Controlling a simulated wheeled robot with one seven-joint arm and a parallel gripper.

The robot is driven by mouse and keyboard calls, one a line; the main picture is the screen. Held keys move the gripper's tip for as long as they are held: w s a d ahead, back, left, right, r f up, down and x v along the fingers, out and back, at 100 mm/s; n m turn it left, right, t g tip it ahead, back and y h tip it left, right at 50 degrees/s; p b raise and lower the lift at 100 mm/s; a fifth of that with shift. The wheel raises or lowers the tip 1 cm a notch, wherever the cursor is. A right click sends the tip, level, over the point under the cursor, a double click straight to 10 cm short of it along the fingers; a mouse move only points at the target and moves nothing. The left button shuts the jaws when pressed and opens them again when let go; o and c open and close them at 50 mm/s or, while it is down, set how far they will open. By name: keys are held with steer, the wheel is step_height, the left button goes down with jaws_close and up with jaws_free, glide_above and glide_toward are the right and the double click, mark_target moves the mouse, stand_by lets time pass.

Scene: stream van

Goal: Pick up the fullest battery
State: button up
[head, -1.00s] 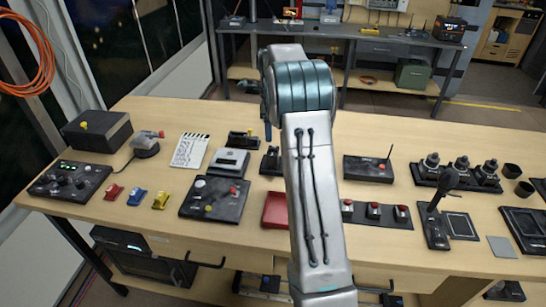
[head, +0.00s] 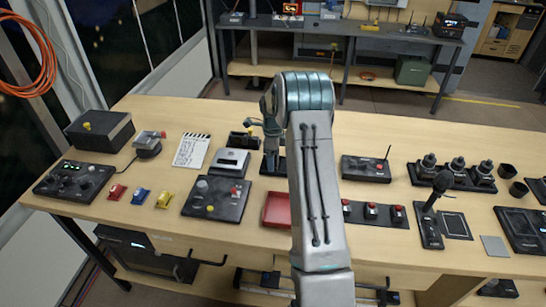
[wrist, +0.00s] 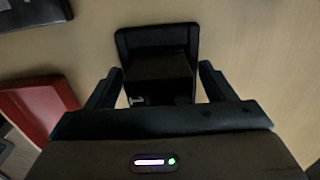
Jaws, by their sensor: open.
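My gripper (wrist: 160,76) is open in the wrist view, with one finger on each side of a dark block (wrist: 160,68), which looks like a battery. The block is in a black holder (wrist: 128,38) on the wooden table; I cannot tell whether the fingers touch it. In the head view my gripper (head: 270,142) is over this holder, partly hidden by my arm. Another black holder (head: 241,141), with something yellow by it, stands just left. No charge level on the block is readable.
A red tray (head: 277,209) lies in front of the holder; it also shows at left in the wrist view (wrist: 38,108). A control box (head: 213,198), a grey device (head: 231,162) and a clapperboard (head: 191,151) are to the left. A radio box (head: 366,169) is to the right.

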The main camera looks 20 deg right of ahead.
steer(key=c, duration=1.2)
steer(key=shift+c, duration=0.2)
